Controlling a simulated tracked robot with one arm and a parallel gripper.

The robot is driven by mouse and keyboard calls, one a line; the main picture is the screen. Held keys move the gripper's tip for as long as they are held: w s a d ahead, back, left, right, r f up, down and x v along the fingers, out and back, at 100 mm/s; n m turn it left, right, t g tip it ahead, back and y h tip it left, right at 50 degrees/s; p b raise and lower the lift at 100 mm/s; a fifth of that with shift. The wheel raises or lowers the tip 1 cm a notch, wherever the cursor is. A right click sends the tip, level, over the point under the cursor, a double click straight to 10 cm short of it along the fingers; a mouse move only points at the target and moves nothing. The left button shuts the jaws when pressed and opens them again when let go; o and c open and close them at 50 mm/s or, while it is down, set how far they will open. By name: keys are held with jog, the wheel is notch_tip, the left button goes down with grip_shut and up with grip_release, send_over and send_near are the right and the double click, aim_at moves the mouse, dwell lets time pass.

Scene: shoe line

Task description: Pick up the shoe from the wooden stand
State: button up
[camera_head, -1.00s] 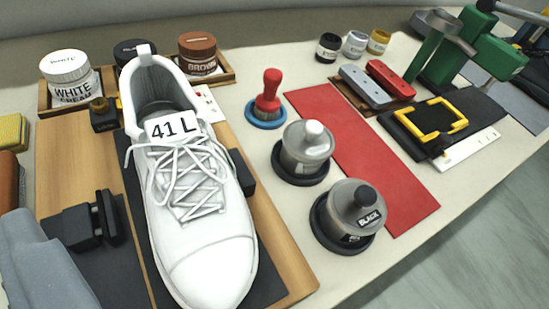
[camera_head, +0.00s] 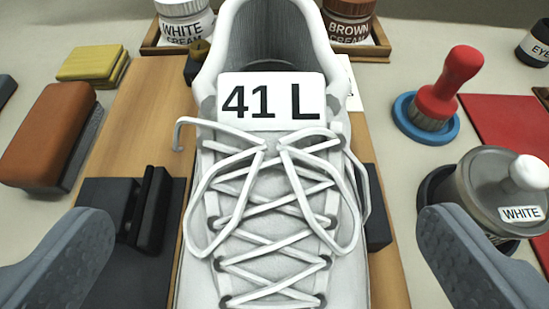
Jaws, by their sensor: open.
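The white shoe (camera_head: 285,190) fills the middle of the view, toe toward me and ankle opening away. Its tongue carries a label reading 41 L, and its laces are tied across the front. It sits on the wooden stand (camera_head: 140,100), between black clamp blocks at its left (camera_head: 150,210) and right (camera_head: 377,212). The toe is cut off by the bottom edge. My gripper (camera_head: 258,232) is open, its grey fingers at the lower left and lower right, one on each side of the shoe. I see no contact with the shoe.
Behind the shoe stand a white cream jar (camera_head: 184,20) and a brown cream jar (camera_head: 348,22). A brown brush (camera_head: 48,135) and a yellow sponge (camera_head: 90,62) lie left. A red-handled brush (camera_head: 445,90) and a white-labelled pot (camera_head: 500,190) stand right, near a red mat (camera_head: 515,120).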

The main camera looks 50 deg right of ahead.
aim_at(268, 220)
jog(key=shift+f+b+x, duration=0.25)
jog(key=shift+b+x, duration=0.2)
jog(key=shift+x, duration=2.8)
jog(key=shift+s+a+r, duration=0.1)
jog(key=shift+s, duration=0.05)
jog(key=c, duration=1)
jog(key=shift+c, duration=0.2)
jog(key=shift+r, duration=0.1)
